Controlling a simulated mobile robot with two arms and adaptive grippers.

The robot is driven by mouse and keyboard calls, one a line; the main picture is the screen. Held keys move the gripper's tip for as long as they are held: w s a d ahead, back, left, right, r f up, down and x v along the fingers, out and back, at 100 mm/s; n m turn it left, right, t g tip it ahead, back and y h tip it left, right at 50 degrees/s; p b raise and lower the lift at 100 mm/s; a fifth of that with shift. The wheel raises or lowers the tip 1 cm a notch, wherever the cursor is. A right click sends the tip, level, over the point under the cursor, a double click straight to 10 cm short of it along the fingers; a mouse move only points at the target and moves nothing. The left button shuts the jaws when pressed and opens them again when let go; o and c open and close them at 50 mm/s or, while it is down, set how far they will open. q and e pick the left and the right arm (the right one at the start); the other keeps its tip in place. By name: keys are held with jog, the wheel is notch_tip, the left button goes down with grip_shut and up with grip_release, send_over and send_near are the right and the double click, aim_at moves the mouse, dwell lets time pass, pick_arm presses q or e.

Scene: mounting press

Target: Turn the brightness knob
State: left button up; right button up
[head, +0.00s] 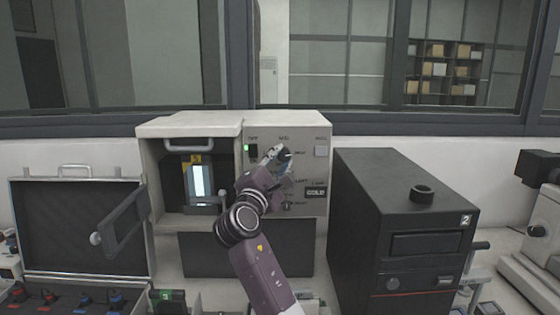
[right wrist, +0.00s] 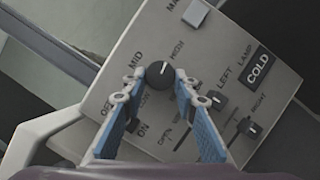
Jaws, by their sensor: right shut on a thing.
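The pale control panel (head: 318,172) is the right part of a box-like machine in the head view. A round black knob (right wrist: 159,75) with a small white mark sits on this panel in the right wrist view, near the printed words MID and HIGH. My right gripper (head: 279,157) reaches up to the panel in the head view. In the right wrist view its blue-padded fingers (right wrist: 159,80) stand on both sides of the knob and are shut on it. The gripper hides part of the panel in the head view. My left gripper is not in view.
A lit chamber with an open door (head: 122,222) lies left. A black box (head: 400,195) stands close on the right.

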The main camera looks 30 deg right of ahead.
jog(key=o, duration=1.1)
jog(key=shift+s, duration=0.15)
jog(key=shift+o, duration=0.2)
jog(key=shift+a+f, duration=0.1)
jog(key=shift+a, duration=0.1)
jog(key=v, duration=1.1)
jog(key=shift+s+a, duration=0.2)
